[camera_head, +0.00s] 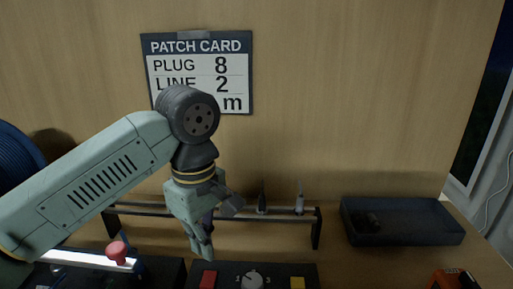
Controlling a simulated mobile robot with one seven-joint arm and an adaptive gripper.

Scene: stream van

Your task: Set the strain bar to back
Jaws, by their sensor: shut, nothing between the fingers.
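A white bar (85,259) with a red knob (117,252) shows at the lower left, partly cut off by my arm; it looks like the strain bar, but no label is readable. A blue piece stands beside the knob. My gripper (203,252) points down to the right of the knob, apart from it, in front of the dark rail and above the panel's left part. Its fingers are together and hold nothing. I cannot tell the bar's set position from this view.
A dark panel (228,281) has a red key, a dial and a yellow key. A rail (280,211) with two upright plugs stands behind. A patch card (237,45) hangs on the wall. Blue cable lies left.

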